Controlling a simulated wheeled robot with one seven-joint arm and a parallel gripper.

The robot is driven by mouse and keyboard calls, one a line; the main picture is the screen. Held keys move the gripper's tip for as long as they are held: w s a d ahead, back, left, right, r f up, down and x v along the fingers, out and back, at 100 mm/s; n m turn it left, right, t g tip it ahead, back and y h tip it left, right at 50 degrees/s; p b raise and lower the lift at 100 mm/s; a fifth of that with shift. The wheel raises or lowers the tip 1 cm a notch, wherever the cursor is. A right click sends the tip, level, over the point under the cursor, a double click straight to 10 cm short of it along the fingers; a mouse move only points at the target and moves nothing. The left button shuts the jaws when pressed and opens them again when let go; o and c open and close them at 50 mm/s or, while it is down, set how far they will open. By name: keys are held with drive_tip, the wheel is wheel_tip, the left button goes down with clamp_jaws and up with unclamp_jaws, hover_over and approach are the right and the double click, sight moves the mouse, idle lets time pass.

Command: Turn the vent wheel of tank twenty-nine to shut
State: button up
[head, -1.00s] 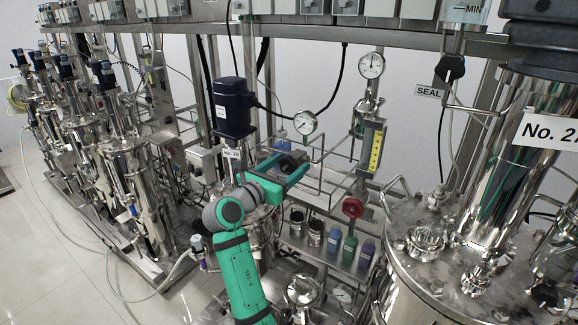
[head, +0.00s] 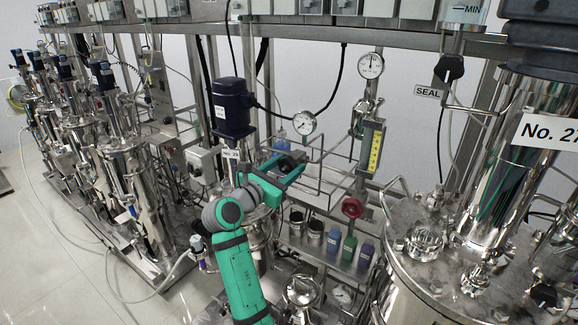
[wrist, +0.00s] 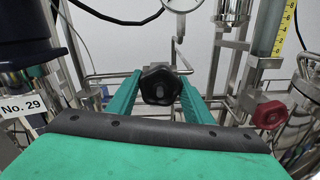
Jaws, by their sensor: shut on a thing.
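The vent wheel (wrist: 160,84) is a black lobed knob, seen in the wrist view between my two green fingers. My gripper (wrist: 159,92) is shut on it, one finger along each side. In the head view my gripper (head: 287,165) is beside the blue-topped tank twenty-nine, and my arm hides much of the tank's lid. The tank's label reads No. 29 in the wrist view (wrist: 22,106) and shows small in the head view (head: 231,154). The wheel's shut or open mark cannot be read.
A pressure gauge (head: 304,123) and a yellow-scaled level tube (head: 375,148) stand behind and right of my gripper. A red knob (head: 352,208) and small bottles (head: 350,248) are lower right. Tank 27 (head: 430,270) fills the right side.

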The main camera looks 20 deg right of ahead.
drive_tip(key=m, duration=0.4)
drive_tip(key=shift+a+m, duration=0.1)
drive_tip(key=shift+m, duration=0.2)
drive_tip(key=m, duration=1.3)
drive_tip(key=shift+w+a, duration=0.1)
drive_tip(key=m, duration=0.8)
drive_tip(key=shift+m, duration=0.3)
drive_tip(key=m, duration=0.3)
drive_tip(key=shift+m, duration=2.5)
